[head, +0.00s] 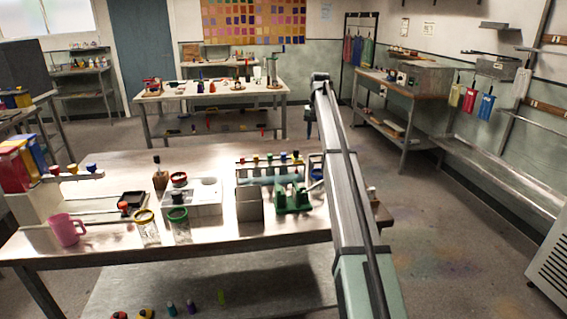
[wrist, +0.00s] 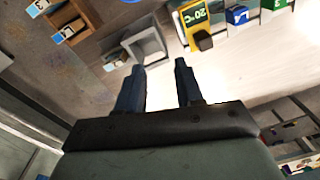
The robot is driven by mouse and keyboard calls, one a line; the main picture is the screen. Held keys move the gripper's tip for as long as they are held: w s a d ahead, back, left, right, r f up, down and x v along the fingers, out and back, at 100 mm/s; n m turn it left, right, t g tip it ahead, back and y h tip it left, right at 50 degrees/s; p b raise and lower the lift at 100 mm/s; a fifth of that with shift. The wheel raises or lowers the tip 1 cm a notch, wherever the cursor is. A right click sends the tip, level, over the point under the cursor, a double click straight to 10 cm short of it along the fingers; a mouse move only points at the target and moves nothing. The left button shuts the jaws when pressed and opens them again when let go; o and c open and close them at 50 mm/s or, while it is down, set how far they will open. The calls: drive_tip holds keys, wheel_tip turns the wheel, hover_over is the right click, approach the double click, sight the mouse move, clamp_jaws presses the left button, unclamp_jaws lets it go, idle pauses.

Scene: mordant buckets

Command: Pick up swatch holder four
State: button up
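My gripper (wrist: 160,66) shows in the wrist view with its two dark fingers apart and nothing visibly held between them. Small brown blocks with blue-and-white number labels lie at the upper left of that view. One block (wrist: 70,28) seems to read 3, and another label (wrist: 40,7) is cut by the top edge. A further labelled piece (wrist: 116,61) lies just left of the fingertips beside a grey open box (wrist: 146,46); its number is too small to read. I cannot tell which is swatch holder four. In the head view my arm hides part of the table's right end.
A yellow block marked 20°C (wrist: 196,22), a blue labelled block (wrist: 238,15) and a green one (wrist: 275,6) stand right of the grey box. In the head view, the steel table (head: 110,245) carries a pink jug (head: 67,230), jars (head: 147,228) and a green rack (head: 292,198).

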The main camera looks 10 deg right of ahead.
drive_tip(key=w+a+r+n, duration=0.1)
drive_tip(key=a+r+n, duration=0.25)
drive_tip(key=a, duration=0.85)
hover_over(284, 160)
drive_tip(key=w, duration=0.2)
drive_tip(key=shift+m, duration=0.35)
drive_tip(key=f, duration=0.7)
drive_tip(key=shift+s+f, duration=0.25)
drive_tip(key=shift+f, duration=0.15)
drive_tip(key=shift+s+f, duration=0.15)
drive_tip(key=shift+f, duration=1.15)
drive_tip(key=shift+s+f, duration=0.1)
drive_tip(key=shift+f, duration=1.2)
clamp_jaws()
